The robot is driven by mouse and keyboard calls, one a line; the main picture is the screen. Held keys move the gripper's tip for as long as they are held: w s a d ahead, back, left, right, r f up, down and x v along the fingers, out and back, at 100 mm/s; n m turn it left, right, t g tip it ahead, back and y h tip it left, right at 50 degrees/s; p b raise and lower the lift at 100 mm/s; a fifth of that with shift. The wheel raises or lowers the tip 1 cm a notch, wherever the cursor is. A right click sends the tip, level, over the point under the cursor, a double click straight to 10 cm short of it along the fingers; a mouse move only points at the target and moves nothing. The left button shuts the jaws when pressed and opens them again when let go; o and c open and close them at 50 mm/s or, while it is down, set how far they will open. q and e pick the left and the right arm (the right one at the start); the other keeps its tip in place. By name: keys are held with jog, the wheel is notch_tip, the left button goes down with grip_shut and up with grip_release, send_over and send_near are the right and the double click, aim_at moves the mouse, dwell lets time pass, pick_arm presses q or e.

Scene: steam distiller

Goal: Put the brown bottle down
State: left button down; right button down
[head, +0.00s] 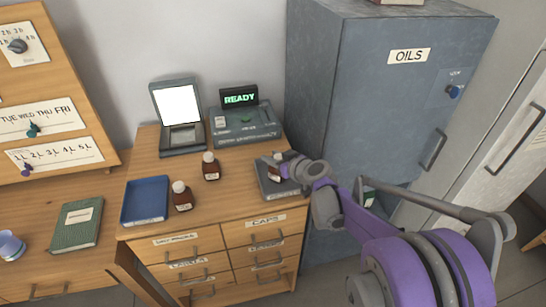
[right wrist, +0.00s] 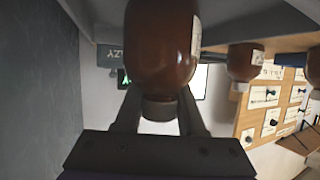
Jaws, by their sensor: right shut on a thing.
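The brown bottle (head: 273,174) is in my right gripper (head: 279,168), over the grey tray (head: 267,193) at the right of the wooden cabinet top. My gripper and arm partly hide it and the tray. In the right wrist view the brown bottle (right wrist: 160,45) shows large and inverted, its cap low between the fingers of my right gripper (right wrist: 160,115). The fingers are shut about its cap and neck end. I cannot tell whether its base touches the tray. My left gripper is not in view.
Two other brown bottles (head: 211,168) (head: 182,196) stand left of the grey tray. A blue tray (head: 133,219) lies at the left. A READY device (head: 243,124) and a lit-screen device (head: 180,137) stand behind. A tall OILS cabinet (head: 345,80) rises close on the right.

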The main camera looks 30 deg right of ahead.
jog(key=c, duration=0.5)
grip_release()
jog(key=shift+f, duration=0.15)
jog(key=shift+r, duration=0.25)
jog(key=p+v, duration=0.1)
jog(key=v, duration=1.1)
jog(key=shift+s+f, duration=0.1)
jog(key=shift+f, duration=0.05)
jog(key=s+a+f+g+y, duration=0.1)
jog(key=s+a+f+g, duration=0.15)
jog(key=a, duration=0.35)
jog(key=s+a+f+g, duration=0.2)
jog(key=s+a, duration=0.2)
jog(key=a, duration=0.1)
jog(key=s+a+f+g+h, duration=0.1)
jog(key=s+a+f, duration=0.1)
jog(key=s, duration=0.5)
jog(key=s+a+f+m+g+h, duration=0.1)
jog(key=s+f+g, duration=0.1)
jog(key=s+f, duration=0.2)
jog(key=s, duration=0.3)
jog(key=shift+a+f+h, duration=0.4)
jog(key=shift+s+g, duration=0.15)
jog(key=shift+g, duration=0.1)
